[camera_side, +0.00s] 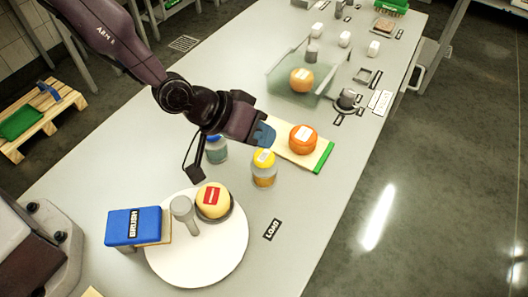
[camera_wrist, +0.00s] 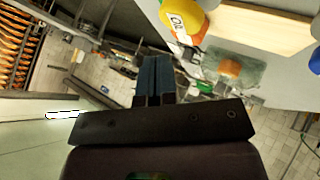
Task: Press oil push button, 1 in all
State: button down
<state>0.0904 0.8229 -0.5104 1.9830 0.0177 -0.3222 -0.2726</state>
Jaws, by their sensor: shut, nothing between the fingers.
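The oil bottle (camera_side: 264,172) stands upright on the grey table, with a yellow push-top (camera_side: 264,155) and a label. The wrist view shows its yellow top (camera_wrist: 190,18) with the word OIL, at the upper edge. My gripper (camera_side: 266,133) has blue fingertips and is shut and empty. In the side view the fingertips appear just above the yellow top; I cannot tell the exact distance in depth. In the wrist view the closed fingers (camera_wrist: 154,78) appear below and left of the yellow top, apart from it in the picture.
A blue-capped bottle (camera_side: 216,150) stands left of the oil. An orange cheese wheel (camera_side: 303,139) rests on a board (camera_side: 325,160) behind it.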

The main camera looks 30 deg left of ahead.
aim_at(261, 155)
jog(key=shift+r, duration=2.05)
jog(key=shift+s+f+g, duration=0.2)
jog(key=shift+g, duration=0.1)
jog(key=s+a+r+m+g+y, duration=0.2)
jog(key=s+a+g+y, duration=0.15)
jog(key=s+a, duration=0.45)
jog(key=s+a+r+n+t+y, duration=0.1)
jog(key=s+a+r, duration=0.5)
jog(key=a+r, duration=0.3)
jog(key=s+a+r+n+t+y, duration=0.1)
jog(key=s+a+r+t+y, duration=0.1)
jog(key=s+a+r, duration=0.4)
jog(key=a+r, duration=0.3)
jog(key=a, duration=0.1)
jog(key=shift+a+r+n, duration=0.2)
jog(key=shift+a+n, duration=0.05)
jog(key=shift+n, duration=0.05)
jog(key=shift+s+t, duration=0.1)
jog(key=shift+t, duration=0.15)
